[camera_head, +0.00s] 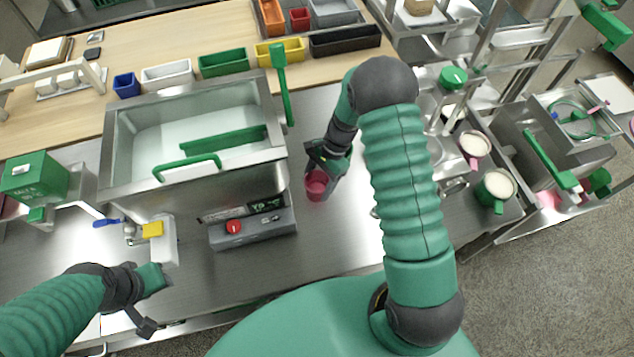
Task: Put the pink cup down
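The pink cup (317,186) is at the centre of the camera_head view, over the bare steel worktop to the right of the mill's control box. My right gripper (328,164) reaches down to the cup's far side and appears closed on it; its fingers hide that side and the handle. The cup looks roughly upright and empty. Whether its base touches the worktop is hard to tell. My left gripper (152,302) is at the lower left, empty, with its fingers apart, away from the cup.
A grey control box with a red knob (233,227) and a large steel basin (192,185) stand left of the cup. A milk-filled pink cup (474,146) and green cup (495,187) are at right. Steel worktop (330,240) in front of the pink cup is clear.

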